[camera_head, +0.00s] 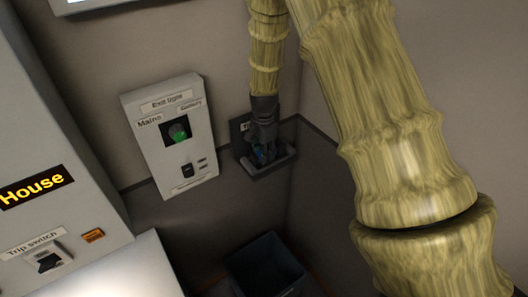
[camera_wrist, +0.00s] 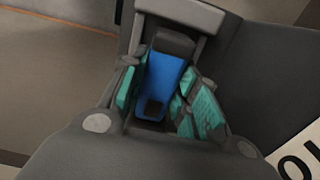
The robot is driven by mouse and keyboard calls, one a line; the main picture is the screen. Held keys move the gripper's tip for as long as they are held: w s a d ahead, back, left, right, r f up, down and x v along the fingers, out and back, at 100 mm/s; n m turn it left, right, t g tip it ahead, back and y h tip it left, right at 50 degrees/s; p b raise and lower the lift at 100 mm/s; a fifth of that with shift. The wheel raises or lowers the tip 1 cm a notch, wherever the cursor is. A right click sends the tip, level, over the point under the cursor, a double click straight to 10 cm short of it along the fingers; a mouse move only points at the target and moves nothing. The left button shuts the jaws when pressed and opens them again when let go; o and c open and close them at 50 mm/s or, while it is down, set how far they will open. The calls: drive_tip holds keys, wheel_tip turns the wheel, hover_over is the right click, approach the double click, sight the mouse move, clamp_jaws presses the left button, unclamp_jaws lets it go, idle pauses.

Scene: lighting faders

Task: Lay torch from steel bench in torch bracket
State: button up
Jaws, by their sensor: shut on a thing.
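The torch (camera_wrist: 165,75) is blue with a dark end and a small dark block on its side. In the wrist view it lies between the teal pads of my gripper (camera_wrist: 160,100), which is shut on it. The torch bracket (camera_head: 270,170) is a dark grey wall fitting in the corner. In the head view my gripper (camera_head: 264,150) is right at the bracket and hides most of it and the torch. In the wrist view a grey bar of the bracket (camera_wrist: 185,13) passes just beyond the torch's dark end. I cannot tell whether the torch rests on it.
A House cabinet (camera_head: 45,165) with a trip switch stands at the far left. A pale bright surface (camera_head: 125,275) is at the lower left. A dark open bin (camera_head: 265,270) is below the bracket.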

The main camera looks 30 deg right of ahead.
drive_tip(key=shift+s+r, duration=0.15)
drive_tip(key=shift+s, duration=0.05)
drive_tip(key=shift+f, duration=0.5)
idle(0.4)
drive_tip(key=o, duration=1.2)
drive_tip(key=shift+o, duration=0.4)
drive_tip(key=shift+o, duration=1.1)
drive_tip(key=shift+r, duration=0.15)
drive_tip(key=shift+r+p, duration=1.2)
drive_tip(key=shift+r, duration=1.65)
